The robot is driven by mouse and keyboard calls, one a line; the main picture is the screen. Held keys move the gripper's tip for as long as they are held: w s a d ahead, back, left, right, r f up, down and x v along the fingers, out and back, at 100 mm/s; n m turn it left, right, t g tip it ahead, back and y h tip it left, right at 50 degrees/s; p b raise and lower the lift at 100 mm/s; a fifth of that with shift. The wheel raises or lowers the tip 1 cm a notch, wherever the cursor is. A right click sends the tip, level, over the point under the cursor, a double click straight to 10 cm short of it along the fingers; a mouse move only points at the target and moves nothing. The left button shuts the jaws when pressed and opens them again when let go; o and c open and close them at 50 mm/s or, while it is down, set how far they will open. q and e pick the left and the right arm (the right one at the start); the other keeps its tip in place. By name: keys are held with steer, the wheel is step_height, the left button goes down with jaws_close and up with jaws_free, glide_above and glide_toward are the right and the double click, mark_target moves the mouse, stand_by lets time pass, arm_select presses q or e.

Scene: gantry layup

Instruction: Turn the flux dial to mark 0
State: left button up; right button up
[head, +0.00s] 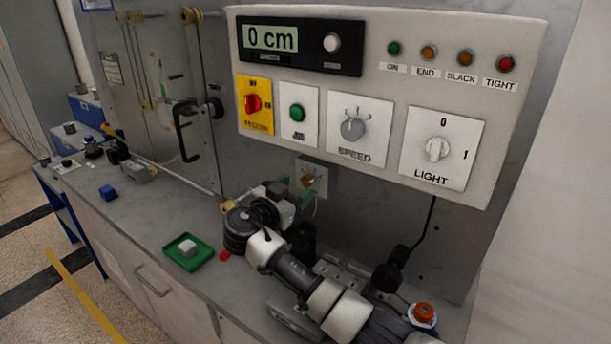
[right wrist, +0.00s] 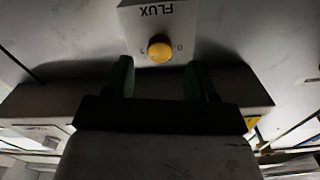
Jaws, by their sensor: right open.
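The flux dial is a round yellow knob (right wrist: 160,48) on a pale plate (right wrist: 188,18) whose FLUX label appears upside down in the right wrist view. Small marks sit on both sides of the knob; its pointer is too small to read. In the head view the brass-coloured knob (head: 308,180) is on a small wall plate below the control panel. My right gripper (head: 296,196) is close in front of it. In the right wrist view the gripper (right wrist: 158,77) is open and empty, its two fingers apart, with the knob beyond and between them, apparently untouched. My left gripper is out of view.
The control panel (head: 375,85) overhangs the dial, with speed knob (head: 352,129), light knob (head: 437,149) and a display reading 0 cm. A green tray (head: 206,258) with a pale block, a red piece (head: 224,256) and a blue block (head: 108,192) lie on the bench.

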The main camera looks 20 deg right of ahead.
mark_target(305, 182)
steer(key=p+x, duration=0.1)
steer(key=x, duration=0.3)
steer(key=shift+w+d, duration=0.1)
steer(key=shift+d, duration=0.05)
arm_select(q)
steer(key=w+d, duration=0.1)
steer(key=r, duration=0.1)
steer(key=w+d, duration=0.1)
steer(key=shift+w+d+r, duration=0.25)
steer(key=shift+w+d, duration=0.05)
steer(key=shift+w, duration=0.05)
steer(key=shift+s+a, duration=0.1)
arm_select(e)
steer(key=shift+c, duration=0.5)
steer(key=c, duration=0.8)
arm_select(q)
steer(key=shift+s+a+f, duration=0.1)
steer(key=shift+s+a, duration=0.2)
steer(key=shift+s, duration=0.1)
